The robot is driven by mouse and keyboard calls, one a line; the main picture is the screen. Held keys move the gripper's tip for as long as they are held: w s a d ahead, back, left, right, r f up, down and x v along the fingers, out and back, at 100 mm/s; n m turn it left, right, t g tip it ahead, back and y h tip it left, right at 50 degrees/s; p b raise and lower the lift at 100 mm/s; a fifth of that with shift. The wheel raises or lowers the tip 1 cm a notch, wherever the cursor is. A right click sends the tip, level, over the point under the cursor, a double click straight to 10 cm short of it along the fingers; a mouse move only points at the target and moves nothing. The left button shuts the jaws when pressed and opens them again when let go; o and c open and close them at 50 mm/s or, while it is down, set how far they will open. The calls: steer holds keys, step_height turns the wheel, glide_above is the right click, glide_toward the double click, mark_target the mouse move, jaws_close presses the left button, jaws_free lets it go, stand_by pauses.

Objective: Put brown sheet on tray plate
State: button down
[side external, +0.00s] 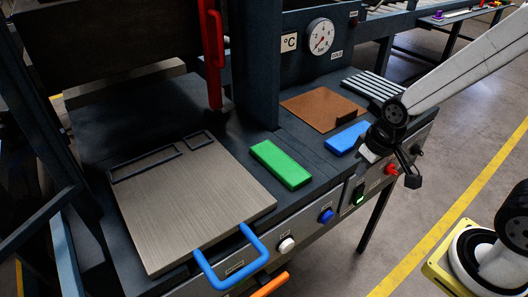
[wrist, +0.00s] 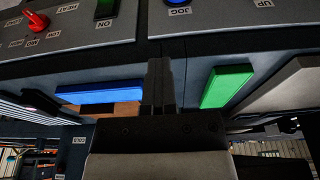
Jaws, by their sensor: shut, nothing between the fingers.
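The brown sheet (side external: 312,106) lies flat on the dark bench below the dial, with a small dark upright piece near its right corner. In the wrist view a strip of the brown sheet (wrist: 122,108) shows beyond the blue block, partly hidden by my gripper. The tray plate (side external: 200,205) is a grey brushed metal plate at the left front with a blue handle (side external: 240,262). My gripper (wrist: 160,65) is shut and empty. In the side view it is near the blue block, right of the sheet; its fingertips are hard to make out there.
A green block (side external: 280,164) lies between plate and sheet; a blue block (side external: 348,138) lies in front of the sheet. A ribbed grey piece (side external: 374,86) is behind. A dark column (side external: 255,65) and red handle (side external: 213,55) stand at the back. Knobs line the front panel.

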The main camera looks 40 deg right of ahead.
steer(key=shift+s+a+f, duration=0.1)
steer(key=shift+s, duration=0.2)
steer(key=c, duration=0.6)
jaws_free()
